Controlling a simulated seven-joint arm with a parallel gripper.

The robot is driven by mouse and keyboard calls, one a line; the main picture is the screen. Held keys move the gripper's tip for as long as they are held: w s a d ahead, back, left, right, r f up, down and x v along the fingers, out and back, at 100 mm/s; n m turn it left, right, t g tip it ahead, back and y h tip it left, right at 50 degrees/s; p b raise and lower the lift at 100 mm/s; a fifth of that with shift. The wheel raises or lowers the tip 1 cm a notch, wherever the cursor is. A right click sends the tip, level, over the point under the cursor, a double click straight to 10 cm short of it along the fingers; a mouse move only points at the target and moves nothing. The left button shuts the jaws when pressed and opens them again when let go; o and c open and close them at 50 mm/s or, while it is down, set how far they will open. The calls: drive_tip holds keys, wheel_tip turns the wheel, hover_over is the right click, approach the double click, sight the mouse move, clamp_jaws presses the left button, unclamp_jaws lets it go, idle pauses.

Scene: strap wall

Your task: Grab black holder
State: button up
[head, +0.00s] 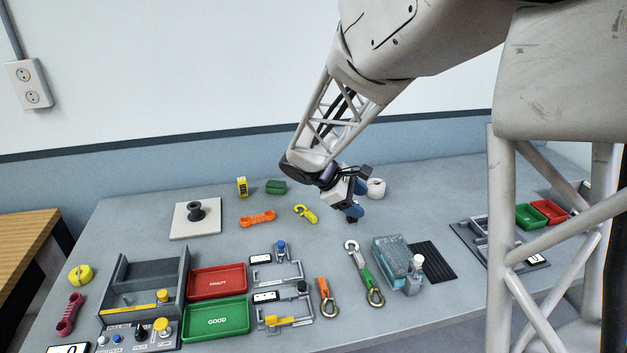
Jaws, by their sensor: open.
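A black spool-shaped piece (196,209) stands upright on a white square plate (181,230) at the back left of the table; it may be the black holder, but I cannot tell for sure. A black ribbed mat (432,260) lies at the right of the table. My gripper (359,200) is above the back middle of the table, right of the yellow hook. Its blue fingertips are apart, with nothing visible between them. It is well to the right of the black spool piece and apart from it.
A red tray (217,281) and a green tray (218,318) lie at the front, beside a grey open box (118,290). A clear bluish container (391,258) stands front right. Hooks (306,214) and links (258,218) lie scattered. A white roll (376,188) is behind my gripper.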

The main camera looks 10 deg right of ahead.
drive_tip(key=w+f+n+h, duration=0.1)
drive_tip(key=w+f+n, duration=0.1)
drive_tip(key=w, duration=0.3)
drive_tip(key=w+f+n+t+h, duration=0.1)
drive_tip(key=w+f+n+h, duration=0.1)
drive_tip(key=w+f, duration=0.3)
drive_tip(key=w+f+n+h, duration=0.1)
drive_tip(key=w+f+n, duration=0.2)
drive_tip(key=w+f, duration=0.1)
drive_tip(key=shift+w+f+t, duration=0.2)
drive_tip(key=shift+w+t, duration=0.1)
drive_tip(key=shift+w, duration=0.25)
drive_tip(key=shift+x, duration=1.25)
drive_tip(key=shift+d, duration=0.1)
drive_tip(key=shift+x, duration=2.5)
drive_tip(key=shift+w+r, duration=0.1)
drive_tip(key=c, duration=1.1)
drive_tip(key=shift+o, duration=0.2)
